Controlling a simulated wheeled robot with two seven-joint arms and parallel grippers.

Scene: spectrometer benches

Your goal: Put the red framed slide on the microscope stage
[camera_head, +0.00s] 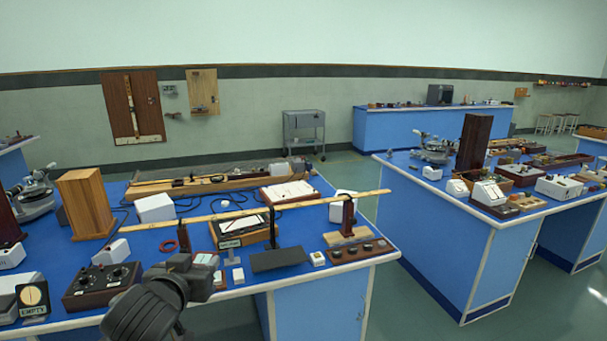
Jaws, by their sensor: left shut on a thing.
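My left gripper (207,262) is in the bottom left of the head view, just over the near edge of the left blue bench. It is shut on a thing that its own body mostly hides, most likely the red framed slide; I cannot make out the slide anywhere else. One microscope (37,192) stands at the far left of the same bench. Another microscope-like instrument (432,150) stands on the back left part of the right bench. Both are too small to see their stages clearly. My right gripper is not in view.
The left bench (300,240) is crowded with a long wooden rule (270,208), a wooden block (85,204), a dark control box (102,286) and small stands. The right bench (435,230) holds a tall dark block (474,142) and several meters. A floor aisle (395,300) separates the benches.

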